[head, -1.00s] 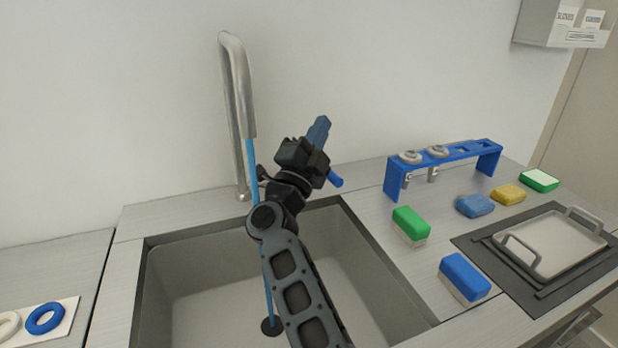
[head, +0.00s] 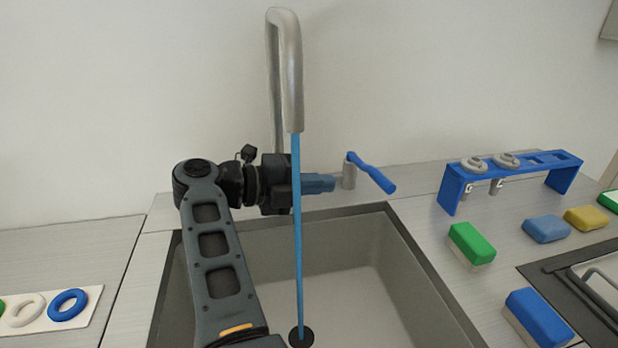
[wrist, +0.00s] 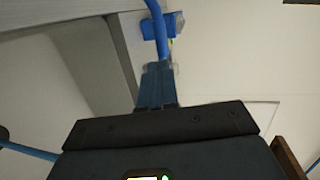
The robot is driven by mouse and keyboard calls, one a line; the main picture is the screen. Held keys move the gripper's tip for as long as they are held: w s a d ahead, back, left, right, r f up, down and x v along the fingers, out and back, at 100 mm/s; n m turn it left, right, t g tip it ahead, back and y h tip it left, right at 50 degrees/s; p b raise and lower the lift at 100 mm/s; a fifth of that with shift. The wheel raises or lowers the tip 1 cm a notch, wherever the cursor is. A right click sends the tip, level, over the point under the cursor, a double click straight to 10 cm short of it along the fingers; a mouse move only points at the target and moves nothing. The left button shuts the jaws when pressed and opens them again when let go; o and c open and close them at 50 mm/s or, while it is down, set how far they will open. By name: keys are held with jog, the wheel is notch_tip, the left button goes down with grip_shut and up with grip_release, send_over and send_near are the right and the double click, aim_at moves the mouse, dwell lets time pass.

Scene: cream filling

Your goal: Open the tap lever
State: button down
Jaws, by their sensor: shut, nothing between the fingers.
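The tap's blue lever (head: 372,174) sticks out forward and right from the top of a short grey post (head: 349,173) behind the sink. It also shows at the top of the wrist view (wrist: 159,36). A blue stream of water (head: 298,235) runs from the grey curved spout (head: 290,70) down to the dark drain (head: 301,337). My gripper (head: 333,183) is shut and empty, its blue-grey fingers pointing right, just left of the post. In the wrist view the shut fingers (wrist: 157,68) are close to the lever; I cannot tell whether they touch.
The sink basin (head: 345,270) is below. Right on the counter are a blue rack (head: 545,160) with grey nozzles, a green sponge (head: 472,243) and other coloured sponges. A white card (head: 88,310) with rings lies at left. The spout and stream stand in front of my wrist.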

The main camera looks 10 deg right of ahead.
aim_at(383, 179)
jog(key=p+x, duration=0.2)
jog(key=x, duration=0.7)
jog(key=shift+d, duration=0.1)
jog(key=shift+d+r+p, duration=0.1)
jog(key=shift+p, duration=0.2)
jog(key=shift+d+r+n+t+p, duration=0.1)
jog(key=shift+d+n+t+p, duration=0.2)
jog(key=shift+t+p, duration=0.2)
jog(key=d+t+p, duration=0.1)
jog(key=d, duration=0.3)
jog(key=shift+n, duration=0.4)
jog(key=shift+w+d+f, duration=0.1)
jog(key=shift+d+f, duration=0.1)
jog(key=shift+d, duration=0.1)
